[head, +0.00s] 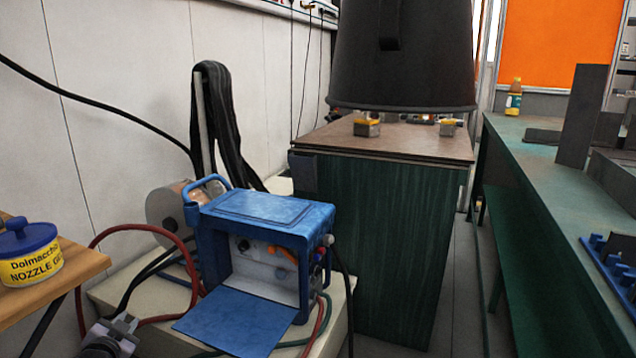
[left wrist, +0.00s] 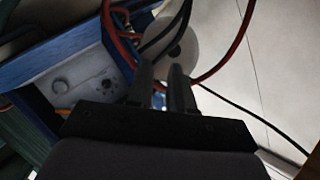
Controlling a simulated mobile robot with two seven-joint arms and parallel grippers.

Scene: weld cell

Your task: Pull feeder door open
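The blue feeder (head: 262,215) stands on a pale stand in the head view. Its front is open, showing a grey inner panel with an orange part. Its flat blue door (head: 235,322) lies folded down and outward in front of the opening. My left gripper (head: 122,326) is at the bottom left, left of the door and apart from it. In the left wrist view, the left gripper (left wrist: 163,82) has a narrow gap between its fingers and nothing visible held. The feeder's blue frame (left wrist: 62,68) and grey panel show beyond it. My right gripper is not in view.
Red and black hoses run behind and left of the feeder, near my left gripper. A wooden table edge with a yellow nozzle gel tub (head: 30,262) is at the left. A dark green cabinet (head: 385,240) stands behind right. A green bench (head: 530,190) is at the right.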

